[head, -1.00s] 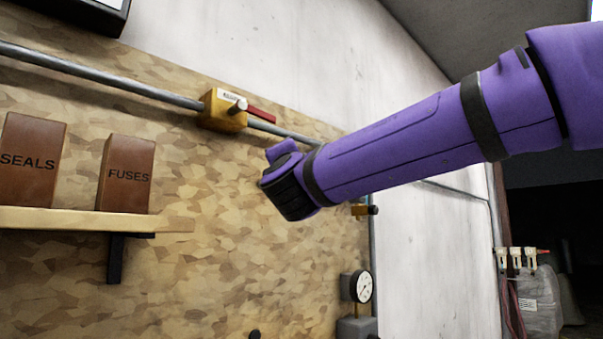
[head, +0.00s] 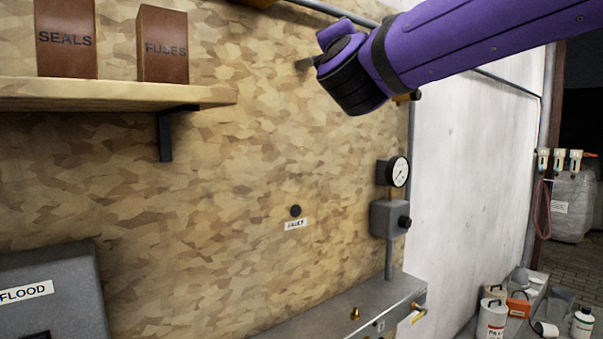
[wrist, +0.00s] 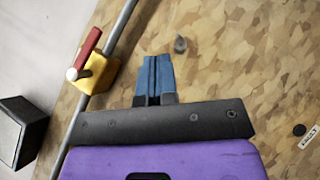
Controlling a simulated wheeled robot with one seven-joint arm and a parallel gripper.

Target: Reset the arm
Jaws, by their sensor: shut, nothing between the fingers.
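My purple arm reaches in from the upper right of the head view, in front of the wood-patterned wall panel (head: 230,200). Its dark wrist end hides most of my gripper there; only a small dark tip shows at its left. In the wrist view, the blue fingers of my gripper (wrist: 158,72) lie together with nothing between them. A small grey knob-like thing (wrist: 180,44) shows just beyond the fingertips; I cannot tell how far away it is.
A shelf (head: 110,94) holds brown boxes marked SEALS (head: 66,45) and FUSES (head: 163,50). A yellow valve (wrist: 96,73) sits on a pipe. A gauge (head: 398,172) stands above a grey ledge (head: 345,310). A FLOOD box (head: 45,290) is lower left.

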